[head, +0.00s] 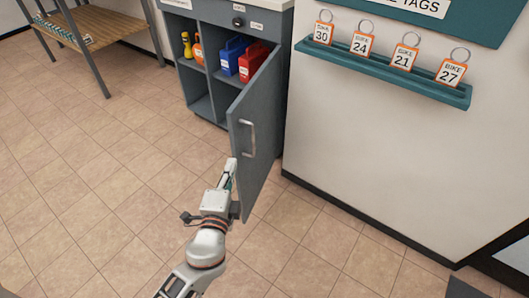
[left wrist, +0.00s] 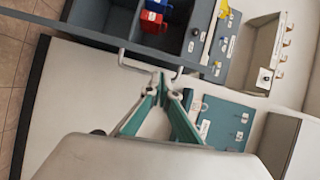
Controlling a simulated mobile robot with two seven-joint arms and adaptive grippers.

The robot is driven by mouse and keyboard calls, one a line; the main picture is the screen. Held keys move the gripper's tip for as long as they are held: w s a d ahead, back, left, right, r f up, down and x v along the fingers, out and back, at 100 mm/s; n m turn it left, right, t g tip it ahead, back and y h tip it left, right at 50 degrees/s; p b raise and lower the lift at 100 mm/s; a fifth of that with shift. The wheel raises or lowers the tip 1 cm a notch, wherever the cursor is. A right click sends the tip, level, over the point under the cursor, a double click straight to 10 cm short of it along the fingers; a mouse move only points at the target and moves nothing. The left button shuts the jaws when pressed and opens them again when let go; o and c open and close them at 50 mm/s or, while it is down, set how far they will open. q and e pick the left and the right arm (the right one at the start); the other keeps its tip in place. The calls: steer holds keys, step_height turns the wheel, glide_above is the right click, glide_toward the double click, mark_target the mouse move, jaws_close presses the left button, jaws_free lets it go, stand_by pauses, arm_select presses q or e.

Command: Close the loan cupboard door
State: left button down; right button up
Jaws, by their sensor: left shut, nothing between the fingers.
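The loan cupboard (head: 205,58) is grey with a dark round knob on its drawer. Its grey door (head: 262,130) stands wide open, swung out toward me from the right side. A silver bar handle (head: 247,138) is on the door face; it also shows in the left wrist view (left wrist: 148,66). My left gripper (head: 231,166) is by the door's free edge, a little below the handle. Its teal fingers (left wrist: 160,80) are shut and empty, with the tips close to the handle in the left wrist view; I cannot tell whether they touch. My right gripper is in neither view.
Inside the cupboard are a blue box (head: 233,53), a red box (head: 252,62), an orange item (head: 198,50) and a yellow one (head: 187,45). A teal tag rack (head: 385,68) hangs on the wall at right. A wooden bench (head: 98,25) stands back left. The tiled floor left of the door is clear.

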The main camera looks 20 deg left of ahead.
arm_select(q)
steer(key=d, duration=0.1)
steer(key=m, duration=0.1)
glide_toward(242, 139)
steer(key=shift+t, duration=0.3)
steer(key=w+r, duration=0.1)
steer(key=w, duration=0.1)
steer(key=w+r, duration=0.1)
steer(key=w, duration=0.1)
steer(key=w+r, duration=0.1)
steer(key=w, duration=0.1)
steer(key=shift+d+r, duration=0.15)
steer(key=shift+r, duration=0.1)
